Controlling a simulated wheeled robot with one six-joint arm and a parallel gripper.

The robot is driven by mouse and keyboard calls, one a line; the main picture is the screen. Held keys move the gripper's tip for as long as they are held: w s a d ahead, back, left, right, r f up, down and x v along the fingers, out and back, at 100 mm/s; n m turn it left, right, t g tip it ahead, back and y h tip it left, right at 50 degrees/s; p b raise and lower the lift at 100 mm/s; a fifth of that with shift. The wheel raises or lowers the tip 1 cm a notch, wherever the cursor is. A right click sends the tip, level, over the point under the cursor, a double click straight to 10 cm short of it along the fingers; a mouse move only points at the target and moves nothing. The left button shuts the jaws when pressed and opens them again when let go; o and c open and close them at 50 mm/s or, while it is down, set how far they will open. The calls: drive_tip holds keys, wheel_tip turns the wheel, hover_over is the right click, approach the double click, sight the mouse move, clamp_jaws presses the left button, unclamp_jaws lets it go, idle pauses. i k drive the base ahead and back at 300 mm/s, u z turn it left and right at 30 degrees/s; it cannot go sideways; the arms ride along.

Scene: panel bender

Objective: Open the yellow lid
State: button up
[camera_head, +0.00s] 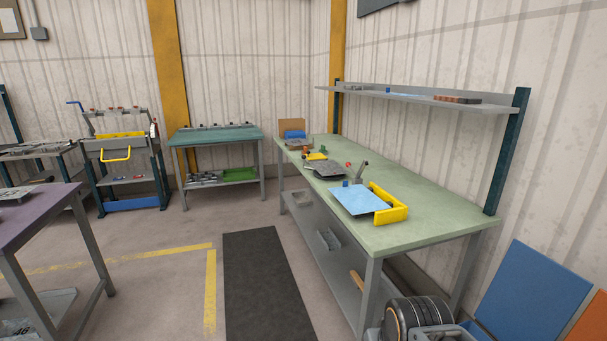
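Several yellow parts show, and I cannot tell for sure which is the lid. A yellow angled piece (391,204) stands on the near part of the long green workbench, at the right edge of a light blue sheet (361,200). A small yellow piece (317,156) lies farther back on that bench, beside a dark grey plate (329,169). At the left, the grey bending machine (107,149) has a yellow strip along its top and a yellow handle (116,155) at its front.
The long green workbench (430,225) runs along the right wall, with a shelf (420,98) above. A teal table (215,135) stands at the back and a purple-topped table (30,220) at the left. A dark mat (265,285) lies on open floor between.

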sight(310, 157)
drive_tip(key=u, duration=0.25)
drive_tip(key=i, duration=1.45)
drive_tip(key=u, duration=0.25)
drive_tip(key=i, duration=2.3)
drive_tip(key=z, duration=0.2)
